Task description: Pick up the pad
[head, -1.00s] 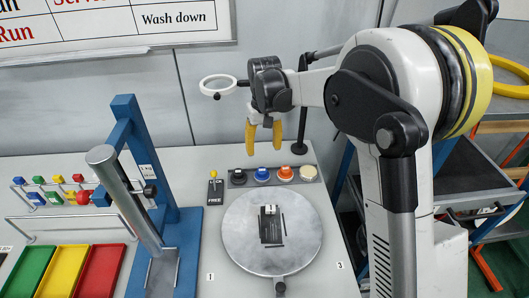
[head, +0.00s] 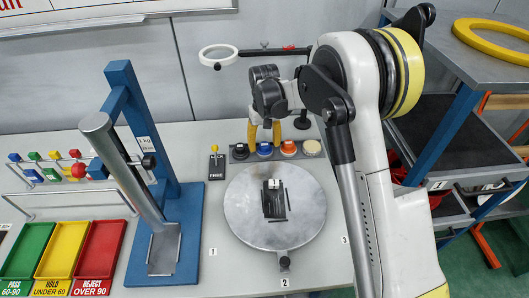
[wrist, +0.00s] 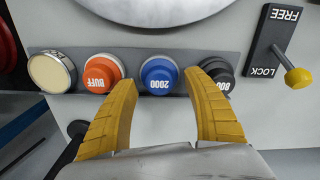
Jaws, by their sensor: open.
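Several round pads sit in a row on a dark strip at the back of the bench. They are black marked 800 (wrist: 217,77), blue marked 2000 (wrist: 159,75), orange marked BUFF (wrist: 103,73) and cream (wrist: 52,71). My gripper (head: 264,132) is open, with yellow fingers pointing down at the strip. In the wrist view, its fingertips (wrist: 163,80) lie either side of the blue pad, with the right one overlapping the black pad's edge. I see no contact; the height gap is unclear. In the head view, the blue pad (head: 265,149) is just below the fingers.
A round grey turntable (head: 240,215) holding a small dark fixture is in front of the strip. A LOCK/FREE lever (head: 215,158) stands left of the pads. A blue press frame (head: 185,215) and coloured trays (head: 62,248) are further left. A ring magnifier (head: 217,57) hangs behind.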

